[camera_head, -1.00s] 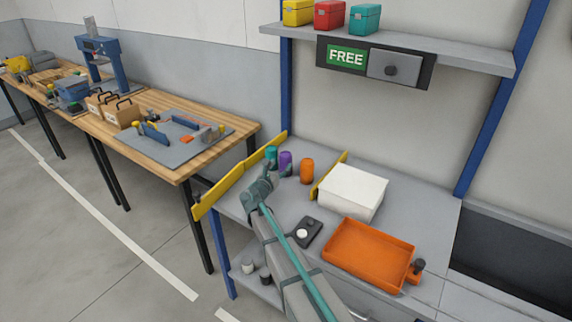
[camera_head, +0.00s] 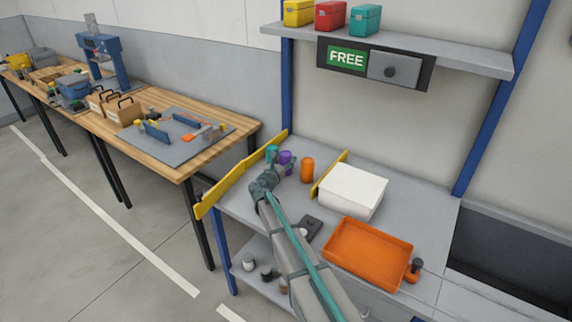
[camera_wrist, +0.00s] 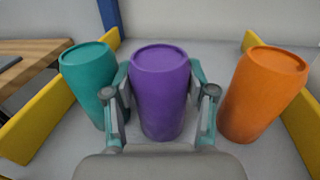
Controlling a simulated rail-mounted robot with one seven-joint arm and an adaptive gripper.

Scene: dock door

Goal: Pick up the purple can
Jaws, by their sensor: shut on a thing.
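The purple can (camera_wrist: 160,92) stands upright in the middle of the wrist view, between the two fingers of my gripper (camera_wrist: 160,112). The fingers are shut on its sides. In the head view the purple can (camera_head: 285,158) shows just beyond my gripper (camera_head: 274,171), which partly covers it. I cannot tell whether the can's base is clear of the bench.
A teal can (camera_wrist: 90,82) stands close on the left and an orange can (camera_wrist: 264,92) on the right. Yellow rails (camera_head: 240,172) flank them. A white box (camera_head: 351,190) and an orange tray (camera_head: 367,252) sit to the right on the grey bench.

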